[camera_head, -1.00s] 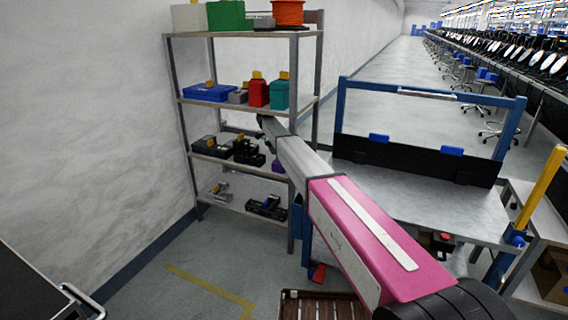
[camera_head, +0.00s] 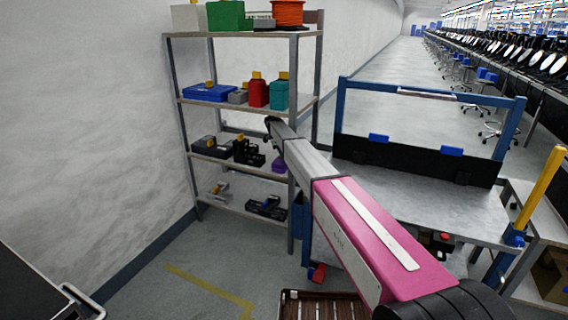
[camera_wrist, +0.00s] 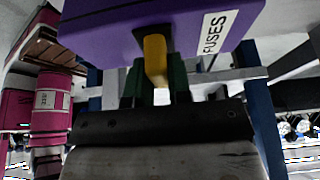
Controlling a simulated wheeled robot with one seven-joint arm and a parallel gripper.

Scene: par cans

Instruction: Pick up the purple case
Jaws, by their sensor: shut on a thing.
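The purple case (camera_wrist: 160,22) fills the top of the wrist view, with a white FUSES label and a yellow handle (camera_wrist: 155,58). My gripper (camera_wrist: 155,75) is shut on the yellow handle, with a dark green finger on each side of it. In the head view the purple case (camera_head: 279,165) is small and partly hidden by a shelf post and my arm, at the right end of the rack's third shelf. My gripper is mostly hidden there behind my arm. I cannot tell whether the case touches the shelf.
The rack (camera_head: 243,36) holds a blue case (camera_head: 209,93), a red case (camera_head: 258,94), a teal case (camera_head: 279,95) and black cases (camera_head: 247,153) left of the purple one. A metal workbench (camera_head: 420,195) stands to the right. Clear floor (camera_head: 190,250) lies in front.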

